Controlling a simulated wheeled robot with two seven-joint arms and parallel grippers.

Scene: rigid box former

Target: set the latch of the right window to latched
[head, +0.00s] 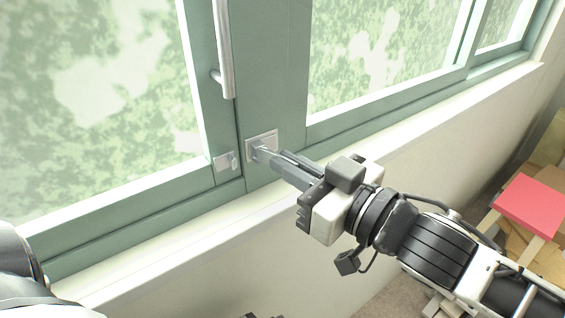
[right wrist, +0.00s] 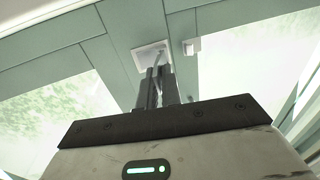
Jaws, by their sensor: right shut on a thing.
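The right window's latch has a square pale plate (head: 250,146) low on the green frame, left of the right pane. Its small lever (right wrist: 159,58) shows at the fingertips in the right wrist view, in front of the plate (right wrist: 139,58). My right gripper (head: 267,156) reaches in from the right and is shut on the lever. The fingers hide most of the lever in the head view, so its exact angle is hard to tell. A small pale catch block (head: 226,161) sits just left of the plate, apart from the fingers. My left gripper is out of view.
A vertical white handle (head: 225,60) stands on the frame above the catch block. The pale sill (head: 165,243) runs below the window. A red-topped stool (head: 530,205) and wooden pieces stand on the floor at the right.

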